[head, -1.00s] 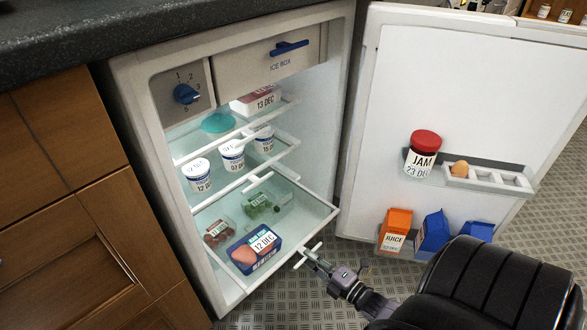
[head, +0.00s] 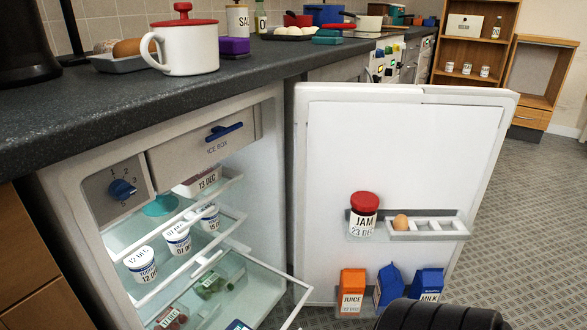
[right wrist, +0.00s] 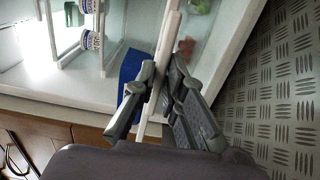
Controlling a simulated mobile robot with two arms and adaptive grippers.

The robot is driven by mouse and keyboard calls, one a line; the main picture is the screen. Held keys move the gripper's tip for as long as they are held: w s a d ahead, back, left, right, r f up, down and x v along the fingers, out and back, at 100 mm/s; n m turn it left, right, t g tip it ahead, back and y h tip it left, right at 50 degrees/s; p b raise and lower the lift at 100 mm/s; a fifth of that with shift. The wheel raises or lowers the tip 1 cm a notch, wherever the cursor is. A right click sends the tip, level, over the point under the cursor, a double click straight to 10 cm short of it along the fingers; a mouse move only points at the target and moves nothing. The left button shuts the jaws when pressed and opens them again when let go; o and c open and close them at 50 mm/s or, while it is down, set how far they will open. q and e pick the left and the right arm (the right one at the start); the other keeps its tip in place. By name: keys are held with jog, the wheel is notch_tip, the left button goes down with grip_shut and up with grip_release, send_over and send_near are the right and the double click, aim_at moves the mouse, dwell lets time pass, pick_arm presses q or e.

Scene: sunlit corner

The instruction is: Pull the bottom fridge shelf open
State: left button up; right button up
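The bottom fridge shelf (head: 262,285) is a clear pane with a white rim. In the head view it sticks out past the shelves above, its front corner well in front of the fridge opening, its near part cut off by the bottom edge. My left gripper is not in view.
The fridge door (head: 395,150) stands wide open at right, holding a jam jar (head: 363,215), an egg (head: 400,222) and cartons (head: 352,292). Yogurt cups (head: 141,264) stand on the middle shelf. The counter (head: 150,105) overhangs the fridge. Patterned floor is free at right.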

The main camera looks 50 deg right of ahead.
jog(key=shift+o, duration=1.4)
jog(key=shift+s, duration=0.25)
jog(key=shift+o, duration=0.8)
jog(key=shift+w, duration=0.1)
jog(key=s, duration=1.2)
jog(key=shift+d, duration=0.45)
